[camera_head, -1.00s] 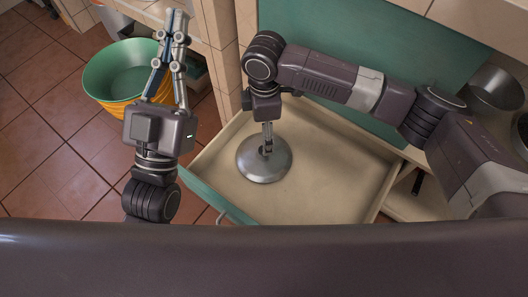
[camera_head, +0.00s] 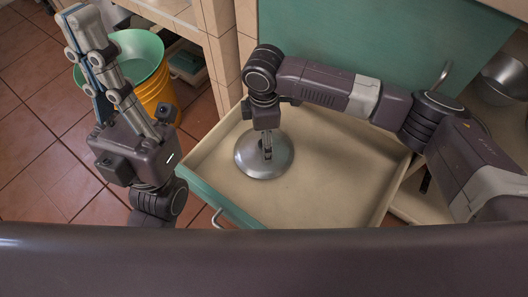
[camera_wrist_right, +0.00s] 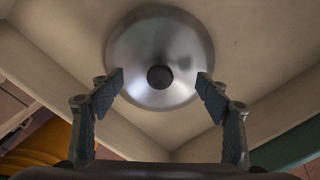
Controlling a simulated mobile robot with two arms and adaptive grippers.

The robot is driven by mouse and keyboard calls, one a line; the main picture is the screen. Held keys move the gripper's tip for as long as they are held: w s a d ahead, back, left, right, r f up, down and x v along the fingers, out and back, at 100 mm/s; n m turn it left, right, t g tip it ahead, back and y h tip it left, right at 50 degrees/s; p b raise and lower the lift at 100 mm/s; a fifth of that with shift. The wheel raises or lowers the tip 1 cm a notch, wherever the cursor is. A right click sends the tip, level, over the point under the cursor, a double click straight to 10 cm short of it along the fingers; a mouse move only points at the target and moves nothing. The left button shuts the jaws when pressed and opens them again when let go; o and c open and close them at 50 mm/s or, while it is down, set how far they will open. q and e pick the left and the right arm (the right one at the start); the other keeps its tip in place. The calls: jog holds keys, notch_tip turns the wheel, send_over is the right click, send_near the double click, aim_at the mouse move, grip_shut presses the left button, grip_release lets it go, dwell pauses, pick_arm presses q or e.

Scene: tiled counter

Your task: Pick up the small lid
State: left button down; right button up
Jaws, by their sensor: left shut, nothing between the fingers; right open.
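The small lid (camera_head: 264,165) is a round, shiny metal disc lying in the open drawer, near its left end. In the right wrist view the lid (camera_wrist_right: 160,72) shows a dark round knob (camera_wrist_right: 160,77) at its centre. My right gripper (camera_head: 267,150) points down over the lid. In the right wrist view its open fingers (camera_wrist_right: 160,80) stand left and right of the knob, apart from it, overlapping the lid's near rim. My left gripper (camera_head: 74,15) is shut and empty, raised at the upper left, away from the drawer.
The drawer (camera_head: 330,200) has cream walls and a teal front (camera_head: 215,198); the rest of it is bare. A yellow bucket with a green inside (camera_head: 140,55) stands on the tiled floor at the left. Metal bowls (camera_head: 503,78) sit at the right edge.

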notch_tip(320, 180, down, 2)
jog(key=shift+f+b, duration=0.2)
jog(key=shift+b, duration=0.1)
jog(key=shift+r, duration=0.1)
jog(key=shift+c, duration=0.3)
grip_shut()
